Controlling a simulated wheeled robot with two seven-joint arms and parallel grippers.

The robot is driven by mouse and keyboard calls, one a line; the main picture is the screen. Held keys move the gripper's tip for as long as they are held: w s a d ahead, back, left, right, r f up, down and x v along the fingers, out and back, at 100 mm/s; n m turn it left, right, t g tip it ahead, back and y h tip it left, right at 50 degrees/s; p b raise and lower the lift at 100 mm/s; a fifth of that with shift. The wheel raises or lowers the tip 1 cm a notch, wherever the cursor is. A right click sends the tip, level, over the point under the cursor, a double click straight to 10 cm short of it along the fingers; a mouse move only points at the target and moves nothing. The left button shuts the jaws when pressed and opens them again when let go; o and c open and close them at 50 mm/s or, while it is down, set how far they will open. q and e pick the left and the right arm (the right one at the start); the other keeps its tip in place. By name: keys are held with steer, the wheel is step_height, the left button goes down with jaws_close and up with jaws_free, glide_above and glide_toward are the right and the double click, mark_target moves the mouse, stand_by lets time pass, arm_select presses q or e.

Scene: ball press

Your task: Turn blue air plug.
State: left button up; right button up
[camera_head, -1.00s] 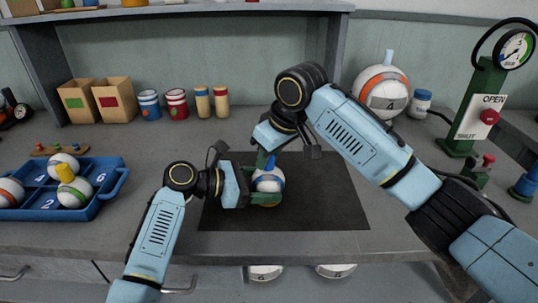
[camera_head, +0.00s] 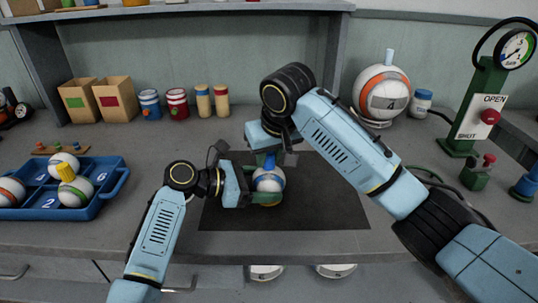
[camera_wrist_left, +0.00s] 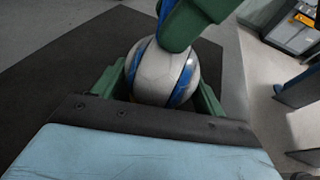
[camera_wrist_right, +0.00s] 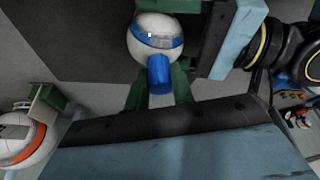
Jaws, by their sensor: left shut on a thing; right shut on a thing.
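The white ball with blue bands (camera_head: 268,180) is held just over the dark mat. My left gripper (camera_head: 265,193) is shut on it from the left, and the left wrist view shows green fingers on both sides of the ball (camera_wrist_left: 158,78). The blue air plug (camera_head: 270,161) stands up from the top of the ball. My right gripper (camera_head: 275,160) is above and shut on the plug. In the right wrist view the blue plug (camera_wrist_right: 159,72) is between the green fingers and still joined to the ball (camera_wrist_right: 153,38).
The dark mat (camera_head: 335,205) is clear on its right side. A blue tray (camera_head: 105,192) with several balls stands at the left. Pots and boxes line the back.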

arm_select(q)
steer(key=shift+f, duration=0.35)
arm_select(e)
steer(key=shift+a+r, duration=0.1)
steer(key=shift+r, duration=0.15)
steer(key=o, duration=0.7)
arm_select(q)
steer(key=shift+r, duration=0.1)
arm_select(e)
steer(key=o, duration=0.3)
steer(key=shift+f, duration=0.1)
arm_select(q)
steer(key=shift+r, duration=0.2)
arm_select(e)
steer(key=v, duration=1.2)
arm_select(q)
steer(key=o, duration=0.9)
steer(key=shift+o, duration=0.2)
